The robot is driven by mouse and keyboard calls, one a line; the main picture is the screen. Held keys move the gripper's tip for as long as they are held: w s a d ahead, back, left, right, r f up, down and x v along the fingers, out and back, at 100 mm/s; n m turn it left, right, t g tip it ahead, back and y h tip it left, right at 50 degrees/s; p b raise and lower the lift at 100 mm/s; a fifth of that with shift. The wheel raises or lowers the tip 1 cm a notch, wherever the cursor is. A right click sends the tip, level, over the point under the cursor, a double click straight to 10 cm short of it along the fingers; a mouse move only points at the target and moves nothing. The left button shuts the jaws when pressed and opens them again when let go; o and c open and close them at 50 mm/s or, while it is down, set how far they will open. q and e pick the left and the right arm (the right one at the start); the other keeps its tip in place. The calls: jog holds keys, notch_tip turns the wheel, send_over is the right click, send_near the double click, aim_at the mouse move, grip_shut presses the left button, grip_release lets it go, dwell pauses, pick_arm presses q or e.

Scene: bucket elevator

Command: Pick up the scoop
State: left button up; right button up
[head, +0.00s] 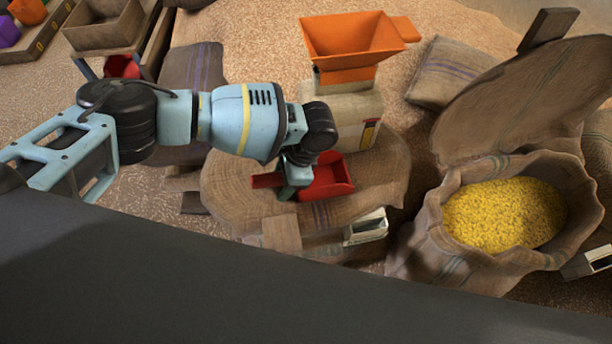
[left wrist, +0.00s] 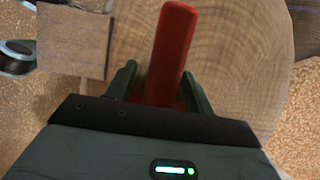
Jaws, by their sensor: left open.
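My left gripper (head: 297,178) is over the handle in the head view, pointing down. In the left wrist view, the red handle (left wrist: 172,50) runs between the two open green fingers of the left gripper (left wrist: 158,85), with the right finger very near it. My right gripper is not in view.
An orange hopper (head: 350,45) on a pale base stands behind the scoop. An open sack of yellow grain (head: 503,213) is at the right. A dark surface fills the bottom.

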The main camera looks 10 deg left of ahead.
pick_arm(q)
jog(key=shift+c, duration=0.2)
grip_shut()
dwell(0.3)
jog(key=shift+r, duration=0.45)
jog(key=r, duration=0.1)
jog(key=d+r, duration=0.1)
jog(key=shift+s+r+p, duration=0.3)
jog(key=shift+r, duration=0.05)
jog(key=s+d+r, duration=0.1)
jog(key=s+d, duration=0.6)
jog(key=d, duration=0.6)
jog(key=shift+s+r, duration=0.2)
jog(key=shift+s, duration=0.05)
